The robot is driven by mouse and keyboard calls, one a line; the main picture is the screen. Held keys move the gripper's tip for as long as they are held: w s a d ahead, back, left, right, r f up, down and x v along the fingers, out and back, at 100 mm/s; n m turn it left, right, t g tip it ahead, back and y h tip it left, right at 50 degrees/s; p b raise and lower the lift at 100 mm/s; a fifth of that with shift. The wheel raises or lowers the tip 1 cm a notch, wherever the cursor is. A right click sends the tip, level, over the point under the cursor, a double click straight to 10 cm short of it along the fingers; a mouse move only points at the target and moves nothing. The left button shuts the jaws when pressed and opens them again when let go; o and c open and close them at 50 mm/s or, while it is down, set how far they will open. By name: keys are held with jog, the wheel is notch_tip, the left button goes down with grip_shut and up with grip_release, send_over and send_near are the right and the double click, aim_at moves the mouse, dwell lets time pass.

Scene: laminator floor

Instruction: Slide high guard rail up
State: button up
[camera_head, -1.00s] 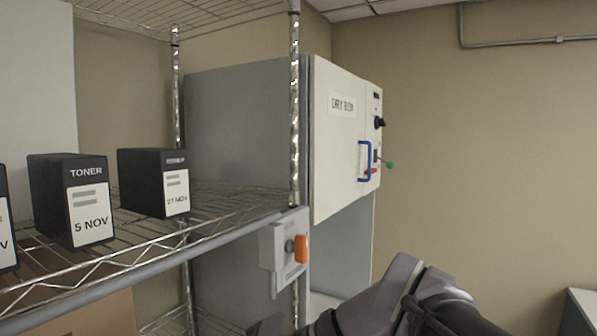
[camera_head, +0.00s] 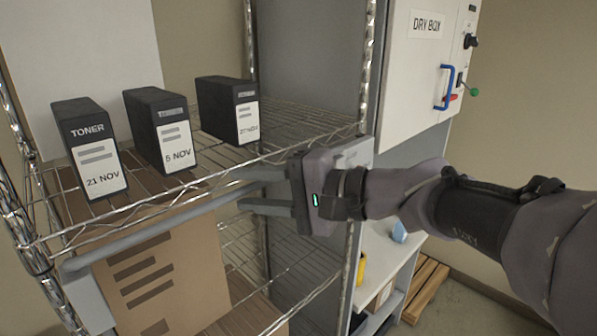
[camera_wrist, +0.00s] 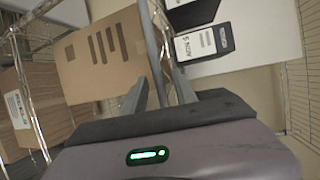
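The guard rail is a grey bar (camera_head: 150,232) across the front of the wire shelf, just below the shelf's front edge in the head view. Its left end has a grey bracket (camera_head: 88,298). My gripper (camera_head: 252,190) comes from the right at the rail's right part, its two fingers apart, one above and one below the bar. In the wrist view the rail (camera_wrist: 151,40) runs down between the open fingers (camera_wrist: 158,90). I cannot tell whether either finger touches it. A light grey housing (camera_head: 356,153) on the right post is partly hidden behind my gripper.
Black toner boxes (camera_head: 90,150) stand on the wire shelf above the rail. A cardboard box (camera_head: 165,285) sits behind and below it. Chrome posts (camera_head: 368,70) flank the shelf. A white dry box (camera_head: 412,80) with a blue handle stands at the right.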

jog(key=shift+w+a, duration=0.1)
jog(key=shift+a, duration=0.3)
jog(key=shift+f, duration=0.1)
grip_shut()
dwell(1.1)
